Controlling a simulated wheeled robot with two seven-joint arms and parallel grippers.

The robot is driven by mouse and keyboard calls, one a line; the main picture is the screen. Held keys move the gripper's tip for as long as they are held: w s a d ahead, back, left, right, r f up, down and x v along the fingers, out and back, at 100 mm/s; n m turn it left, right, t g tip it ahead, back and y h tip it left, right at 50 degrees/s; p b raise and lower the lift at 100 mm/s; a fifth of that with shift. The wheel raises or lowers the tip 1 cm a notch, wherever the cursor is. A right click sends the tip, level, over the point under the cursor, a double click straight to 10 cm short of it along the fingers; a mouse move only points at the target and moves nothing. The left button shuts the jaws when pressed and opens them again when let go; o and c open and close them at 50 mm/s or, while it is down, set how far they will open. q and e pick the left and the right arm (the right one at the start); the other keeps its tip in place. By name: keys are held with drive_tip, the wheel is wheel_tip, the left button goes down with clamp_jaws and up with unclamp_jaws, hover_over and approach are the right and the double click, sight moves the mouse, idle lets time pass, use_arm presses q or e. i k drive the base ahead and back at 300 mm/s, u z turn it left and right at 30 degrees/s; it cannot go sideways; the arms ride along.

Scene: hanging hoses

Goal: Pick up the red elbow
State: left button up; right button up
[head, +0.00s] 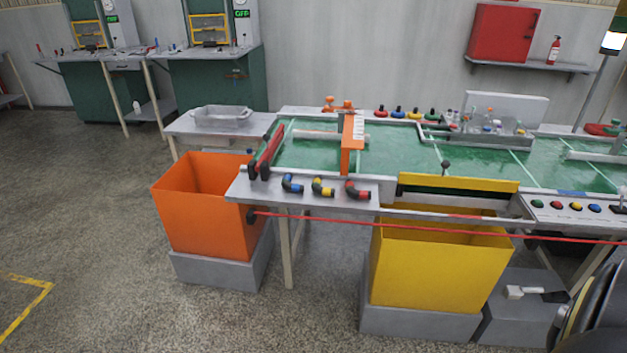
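The red elbow (357,190) is a short bent pipe piece with dark ends. It lies on the light grey ledge (268,196) along the front of the green-topped table, at the right end of a row of three elbows. The yellow elbow (322,187) lies just left of it, and the blue elbow (291,184) lies left of that. The three stand apart from each other, and nothing covers the red one. I see neither of my grippers in the head view.
An orange bin (212,215) stands left of the ledge and a yellow bin (440,268) stands below it to the right. A red line (340,219) stretches across in front of the table. An orange gate (352,145) stands behind the red elbow. Open floor lies at left.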

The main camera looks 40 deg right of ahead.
sight(362, 194)
drive_tip(key=z, duration=0.35)
drive_tip(key=i, duration=0.95)
drive_tip(key=z, duration=0.75)
